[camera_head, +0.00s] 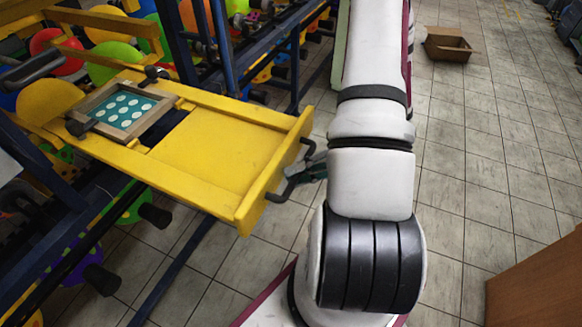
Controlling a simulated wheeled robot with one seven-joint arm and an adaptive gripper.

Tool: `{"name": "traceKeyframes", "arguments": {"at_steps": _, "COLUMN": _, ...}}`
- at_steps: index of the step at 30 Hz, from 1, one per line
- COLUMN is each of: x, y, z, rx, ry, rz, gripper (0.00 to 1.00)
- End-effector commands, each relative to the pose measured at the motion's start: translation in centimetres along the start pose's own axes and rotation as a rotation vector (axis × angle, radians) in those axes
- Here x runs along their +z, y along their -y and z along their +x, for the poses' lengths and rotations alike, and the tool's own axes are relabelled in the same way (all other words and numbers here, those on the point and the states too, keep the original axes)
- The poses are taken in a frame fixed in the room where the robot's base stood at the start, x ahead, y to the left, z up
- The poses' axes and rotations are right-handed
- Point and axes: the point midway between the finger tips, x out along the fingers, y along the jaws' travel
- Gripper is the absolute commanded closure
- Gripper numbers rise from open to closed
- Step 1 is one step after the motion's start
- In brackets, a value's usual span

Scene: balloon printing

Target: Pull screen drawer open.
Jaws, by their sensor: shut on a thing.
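The screen drawer (215,145) is a yellow tray that stands out from the blue machine frame toward my arm. A wooden-framed screen (103,126) with pale dots on teal lies at its far left part. A dark handle (289,186) sits on the drawer's front face. My gripper (296,178) is at this handle and shut on it, partly hidden by my white arm. The exact finger contact is small and hard to make out.
Blue frame bars (205,60) and colorful balloons (113,58) stand behind and left of the drawer. A brown open box (448,45) lies on the tiled floor at the upper right. A brown wooden piece (540,285) is at the lower right. The floor on the right is mostly clear.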

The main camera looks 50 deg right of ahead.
Motion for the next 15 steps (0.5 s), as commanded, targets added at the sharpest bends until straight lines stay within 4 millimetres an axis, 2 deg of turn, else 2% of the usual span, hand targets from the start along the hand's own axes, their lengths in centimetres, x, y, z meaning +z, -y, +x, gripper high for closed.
{"name": "traceKeyframes", "arguments": {"at_steps": 11, "x": -0.04, "y": 0.01, "z": -0.15, "rx": 0.0, "ry": 0.002, "rz": 0.001, "gripper": 1.0}}
{"name": "traceKeyframes", "arguments": {"at_steps": 12, "x": -0.04, "y": 0.01, "z": -0.15, "rx": 0.0, "ry": 0.002, "rz": 0.001, "gripper": 0.81}}
{"name": "traceKeyframes", "arguments": {"at_steps": 14, "x": -0.04, "y": 0.01, "z": -0.15, "rx": 0.0, "ry": 0.002, "rz": 0.0, "gripper": 0.67}}
{"name": "traceKeyframes", "arguments": {"at_steps": 15, "x": -0.04, "y": 0.01, "z": -0.14, "rx": 0.0, "ry": 0.002, "rz": 0.0, "gripper": 0.67}}
